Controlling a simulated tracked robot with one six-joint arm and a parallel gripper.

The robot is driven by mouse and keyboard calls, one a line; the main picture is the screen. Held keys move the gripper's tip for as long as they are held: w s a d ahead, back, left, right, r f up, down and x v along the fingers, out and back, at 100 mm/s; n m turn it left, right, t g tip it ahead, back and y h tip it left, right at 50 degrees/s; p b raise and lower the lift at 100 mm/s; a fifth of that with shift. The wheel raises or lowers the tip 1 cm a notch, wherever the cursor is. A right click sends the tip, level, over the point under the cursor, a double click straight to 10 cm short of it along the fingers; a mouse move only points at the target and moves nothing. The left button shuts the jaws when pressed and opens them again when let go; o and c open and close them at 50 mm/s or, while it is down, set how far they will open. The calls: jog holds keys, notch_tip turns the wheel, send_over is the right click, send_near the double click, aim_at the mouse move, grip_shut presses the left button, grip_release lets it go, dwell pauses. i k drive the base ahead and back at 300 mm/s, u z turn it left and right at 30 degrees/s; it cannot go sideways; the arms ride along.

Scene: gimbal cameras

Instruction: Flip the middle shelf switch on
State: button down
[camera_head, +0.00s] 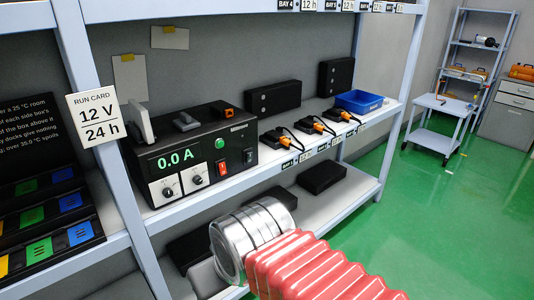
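The middle shelf (270,167) carries a black power unit (192,152) whose green display reads 0.0 A. Its front has two knobs on white plates, a round green button (219,143), a red rocker switch (222,167) and a black rocker switch (248,157). The rocker positions are too small to tell. My arm, with red bellows and a silver cylinder, reaches in from the lower right, below and in front of the unit. My gripper's fingers do not show.
Several black docks with orange plugs (315,124) and a blue bin (359,101) stand right of the unit. A run card (97,118) reading 12 V, 24 h hangs on the left post.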

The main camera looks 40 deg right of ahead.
aim_at(249, 156)
jog(key=i, duration=1)
jog(key=z, duration=0.05)
